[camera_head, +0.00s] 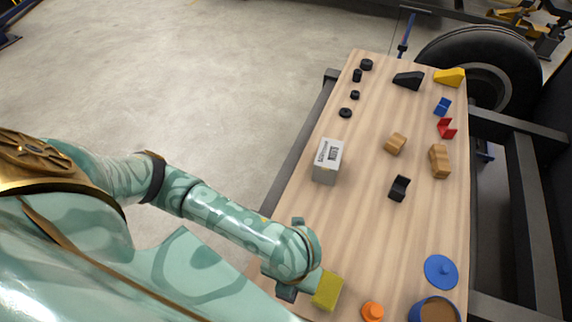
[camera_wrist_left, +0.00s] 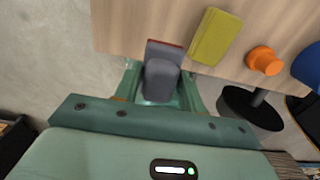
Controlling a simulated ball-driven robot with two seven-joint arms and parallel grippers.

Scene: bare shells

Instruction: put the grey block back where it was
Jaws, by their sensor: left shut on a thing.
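In the left wrist view, my left gripper (camera_wrist_left: 160,92) is shut on a grey block (camera_wrist_left: 162,76). The block sits between the teal fingers, beside the table edge, and a thin reddish-brown edge shows at its far end. I cannot tell whether it touches the table. In the head view, my left gripper (camera_head: 300,287) is at the near left end of the table, next to a yellow-green block (camera_head: 328,292); my arm hides most of what it holds. A grey box with a printed label (camera_head: 327,160) stands farther up the table. My right gripper is not in view.
The wooden table (camera_head: 345,225) is bare between the grey box and my gripper. An orange piece (camera_head: 373,311), a blue disc (camera_head: 441,271) and a blue-rimmed bowl (camera_head: 434,309) are at the near right. Black, tan, red, blue and yellow pieces lie farther off. Dark metal beams flank the table.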

